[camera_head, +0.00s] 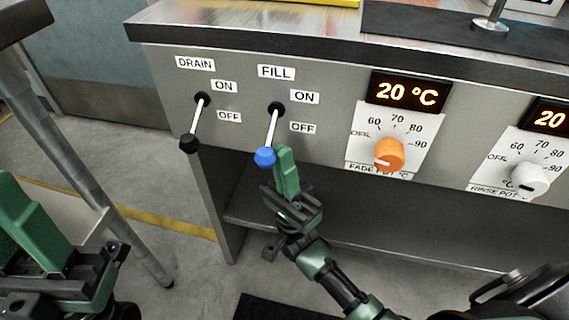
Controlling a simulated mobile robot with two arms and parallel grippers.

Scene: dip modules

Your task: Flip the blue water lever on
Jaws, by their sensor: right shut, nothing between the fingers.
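The blue water lever (265,156) is under the FILL label on the grey front panel. Its silver rod slants down from a dark pivot to the blue knob, beside the OFF label. My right gripper (283,155) is shut and empty. Its green fingertips are just right of the blue knob; I cannot tell whether they touch it. My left gripper (25,205) is at the lower left, far from the lever. Its green finger shows, but its opening is unclear.
A black-knobbed DRAIN lever (189,144) hangs left of the blue one. An orange dial (389,154) and a white dial (530,180) are to the right, with lit displays above. The counter's edge (330,57) overhangs the panel, and an open shelf lies below.

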